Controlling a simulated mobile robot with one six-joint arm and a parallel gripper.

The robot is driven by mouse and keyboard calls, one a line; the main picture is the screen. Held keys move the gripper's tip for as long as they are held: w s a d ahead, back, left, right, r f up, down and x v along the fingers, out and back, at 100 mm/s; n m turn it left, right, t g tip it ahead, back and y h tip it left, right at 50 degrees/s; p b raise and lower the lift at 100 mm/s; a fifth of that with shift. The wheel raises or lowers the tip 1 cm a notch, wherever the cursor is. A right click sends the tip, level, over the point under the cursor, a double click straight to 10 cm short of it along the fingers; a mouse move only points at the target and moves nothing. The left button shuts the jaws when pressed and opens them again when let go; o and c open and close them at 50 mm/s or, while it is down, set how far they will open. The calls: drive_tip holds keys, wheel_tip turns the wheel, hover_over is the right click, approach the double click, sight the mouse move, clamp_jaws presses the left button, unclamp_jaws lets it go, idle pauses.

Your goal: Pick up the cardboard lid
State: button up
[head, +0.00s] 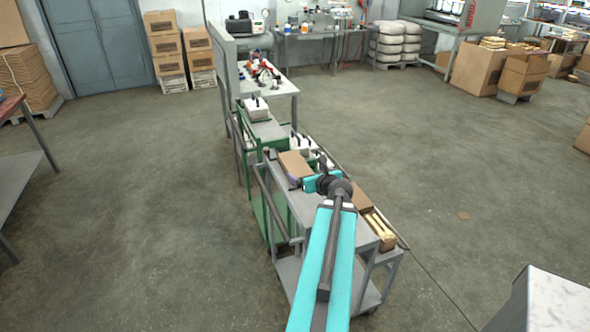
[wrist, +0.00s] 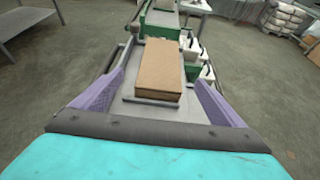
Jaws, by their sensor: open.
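The cardboard lid (head: 294,163) is a flat brown rectangular piece on the grey top of a cart, just beyond my gripper (head: 296,182) in the head view. In the wrist view the lid (wrist: 159,69) lies lengthwise ahead, in the middle of the picture. My gripper (wrist: 160,88) is open and empty, with its purple fingers spread left and right of the lid's near end. The fingers appear apart from the lid. Their height above the cart top is hard to tell.
An open carton with pale wooden pieces (head: 380,231) stands on the near right of the cart (head: 305,205). White and green items with black handles (head: 303,145) stand close right of the lid. A green cart (head: 262,130) adjoins behind. Open floor (head: 150,220) lies left.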

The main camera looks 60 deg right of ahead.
sight(297, 166)
drive_tip(key=shift+d, duration=0.15)
drive_tip(key=shift+w+d+f, duration=0.15)
drive_tip(key=shift+w+d, duration=0.1)
drive_tip(key=shift+p+x, duration=0.5)
drive_tip(key=shift+x, duration=1.05)
drive_tip(key=shift+p+x, duration=0.45)
drive_tip(key=shift+x, duration=1.85)
drive_tip(key=shift+w+d, duration=0.1)
drive_tip(key=shift+p+x, duration=0.75)
drive_tip(key=shift+x, duration=0.4)
drive_tip(key=shift+p+x, duration=0.4)
drive_tip(key=shift+x, duration=0.9)
drive_tip(key=c, duration=1.1)
